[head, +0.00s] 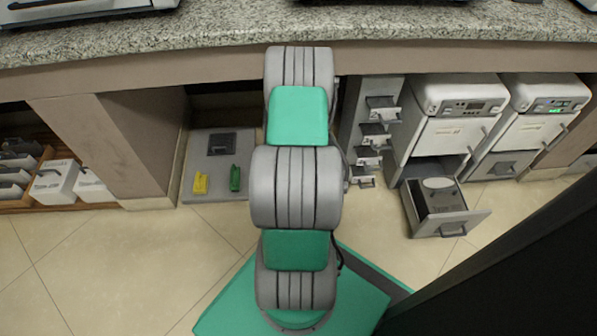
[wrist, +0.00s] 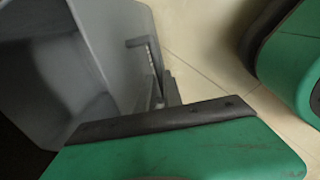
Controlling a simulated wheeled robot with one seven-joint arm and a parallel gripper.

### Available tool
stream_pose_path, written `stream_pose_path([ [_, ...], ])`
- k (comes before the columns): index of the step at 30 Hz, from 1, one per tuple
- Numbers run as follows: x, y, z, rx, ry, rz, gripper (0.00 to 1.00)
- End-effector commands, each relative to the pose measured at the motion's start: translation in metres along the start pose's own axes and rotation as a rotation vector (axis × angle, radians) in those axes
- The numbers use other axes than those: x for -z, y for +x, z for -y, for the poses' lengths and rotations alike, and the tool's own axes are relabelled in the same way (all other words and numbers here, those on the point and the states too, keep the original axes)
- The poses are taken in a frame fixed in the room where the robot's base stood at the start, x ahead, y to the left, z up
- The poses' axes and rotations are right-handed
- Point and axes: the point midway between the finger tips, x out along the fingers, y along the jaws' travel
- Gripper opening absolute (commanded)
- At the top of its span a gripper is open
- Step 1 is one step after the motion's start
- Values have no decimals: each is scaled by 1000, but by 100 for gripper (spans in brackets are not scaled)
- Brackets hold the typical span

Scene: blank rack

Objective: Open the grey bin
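Several grey bins with protruding handles stand stacked in a narrow column (head: 379,128) under the counter, right of my arm in the head view. I cannot tell which one is the task's bin. The wrist view shows a large grey surface (wrist: 122,40) close by, with a thin dark handle-like bar (wrist: 146,55) at its right side. It looks like part of a grey bin or its housing. My gripper is hidden behind my arm in the head view.
A grey drawer (head: 436,224) stands pulled out below a white machine (head: 458,100) at the right. A grey tray (head: 214,188) holds a yellow piece (head: 200,183) and a green piece (head: 235,178). The granite counter (head: 190,28) overhangs. Tiled floor is clear at left.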

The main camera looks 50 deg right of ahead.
Motion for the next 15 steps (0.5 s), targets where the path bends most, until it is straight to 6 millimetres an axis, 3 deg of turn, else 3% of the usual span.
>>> stream_pose_path([
  [3,0,0,0,0,0,0,0],
  [15,0,0,0,0,0,0,0],
])
